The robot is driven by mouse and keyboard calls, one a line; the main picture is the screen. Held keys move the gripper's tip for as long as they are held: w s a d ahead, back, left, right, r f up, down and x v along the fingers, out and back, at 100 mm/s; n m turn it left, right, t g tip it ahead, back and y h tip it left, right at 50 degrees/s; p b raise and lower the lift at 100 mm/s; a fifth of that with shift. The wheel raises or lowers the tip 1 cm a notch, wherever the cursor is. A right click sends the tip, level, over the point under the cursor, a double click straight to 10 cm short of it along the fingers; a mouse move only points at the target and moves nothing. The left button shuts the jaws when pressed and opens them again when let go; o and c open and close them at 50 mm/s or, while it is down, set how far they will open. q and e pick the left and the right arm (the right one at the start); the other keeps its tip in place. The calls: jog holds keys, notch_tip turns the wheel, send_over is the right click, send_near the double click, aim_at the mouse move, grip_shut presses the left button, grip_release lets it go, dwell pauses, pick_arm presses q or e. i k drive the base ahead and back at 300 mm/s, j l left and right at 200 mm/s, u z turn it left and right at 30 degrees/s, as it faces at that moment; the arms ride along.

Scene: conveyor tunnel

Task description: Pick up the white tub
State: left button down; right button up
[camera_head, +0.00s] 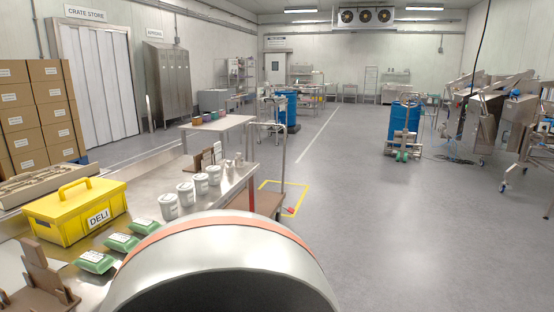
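Several small white tubs with grey lids stand upright in a slanting row on the steel table (150,183). The nearest white tub (168,207) is at the left end of the row, and others (185,194) (200,184) (214,176) stand behind it to the right. I cannot tell which one the task means. Neither of my grippers is in view, so nothing shows in contact with the tubs. The lower middle of the view is blocked close to the camera by a pale rounded shape with an orange band.
A yellow DELI box (75,222) with a handle and green packs (122,241) lie left of the tubs. A brown wooden stand (38,272) is at the lower left. A wheeled trolley (266,203) stands past the table. Open floor (400,230) lies to the right.

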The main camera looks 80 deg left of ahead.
aim_at(214, 172)
jog(key=u, duration=0.4)
jog(key=j+u, duration=0.1)
jog(key=u, duration=0.7)
jog(key=i+u, duration=0.1)
jog(key=u, duration=0.7)
jog(key=i+u, duration=0.25)
jog(key=u, duration=0.15)
jog(key=i+u, duration=0.3)
jog(key=u, duration=0.15)
jog(key=i+l+u, duration=0.15)
jog(key=u, duration=0.25)
jog(key=i+l+u, duration=0.25)
jog(key=i+l, duration=0.75)
jog(key=z, duration=3.05)
jog(key=i+j, duration=0.05)
